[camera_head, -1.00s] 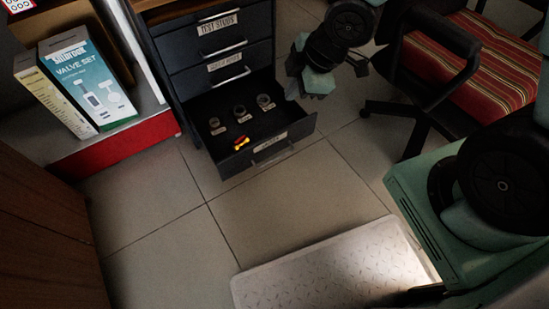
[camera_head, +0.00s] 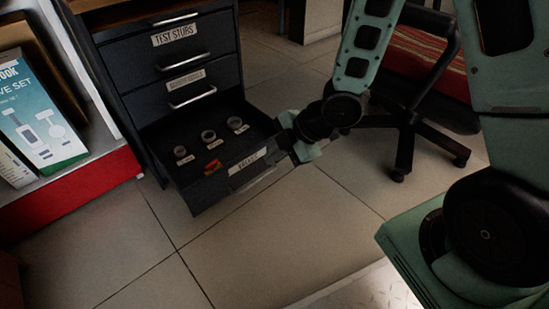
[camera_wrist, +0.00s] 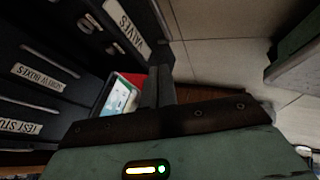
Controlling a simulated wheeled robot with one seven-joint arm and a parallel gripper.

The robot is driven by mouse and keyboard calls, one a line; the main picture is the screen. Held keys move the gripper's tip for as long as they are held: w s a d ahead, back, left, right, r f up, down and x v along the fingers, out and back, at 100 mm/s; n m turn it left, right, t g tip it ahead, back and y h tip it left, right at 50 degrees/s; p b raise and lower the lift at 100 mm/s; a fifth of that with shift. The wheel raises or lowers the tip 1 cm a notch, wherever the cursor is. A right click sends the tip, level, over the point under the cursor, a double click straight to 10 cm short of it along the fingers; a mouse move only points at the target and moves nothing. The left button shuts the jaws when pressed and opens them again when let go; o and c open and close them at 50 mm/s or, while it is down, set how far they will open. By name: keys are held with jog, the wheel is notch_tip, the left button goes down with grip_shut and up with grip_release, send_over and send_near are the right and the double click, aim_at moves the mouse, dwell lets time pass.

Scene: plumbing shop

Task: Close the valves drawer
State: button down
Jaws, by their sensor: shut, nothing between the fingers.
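The valves drawer (camera_head: 215,190) is the lowest drawer of the dark cabinet and stands pulled out. Its front bears a "VALVES" label and a handle. Inside lie three round tagged fittings (camera_head: 208,136) and a small red and yellow piece (camera_head: 212,167). My gripper (camera_head: 287,148) is at the drawer's right front corner, close to the front panel; I cannot tell whether it touches. In the wrist view my shut, empty fingers (camera_wrist: 158,84) point toward the drawer front, whose label (camera_wrist: 123,22) shows at the upper left.
Two drawers above, one labelled "TEST STUBS" (camera_head: 175,36), are shut. A red-edged shelf (camera_head: 70,192) with a valve set box (camera_head: 42,115) stands at left. A wheeled chair (camera_head: 405,135) is close behind my arm at right. The tiled floor before the drawer is clear.

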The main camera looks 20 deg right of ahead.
aim_at(237, 168)
jog(key=w+a+f+b, duration=0.1)
jog(key=f, duration=0.1)
jog(key=w+a+f+b, duration=0.3)
jog(key=f, duration=0.1)
jog(key=shift+w+a+b, duration=0.15)
jog(key=shift+w+b, duration=0.25)
jog(key=shift+w+a+r, duration=0.15)
jog(key=shift+w+a, duration=0.1)
jog(key=shift+w, duration=0.4)
jog(key=shift+w, duration=0.1)
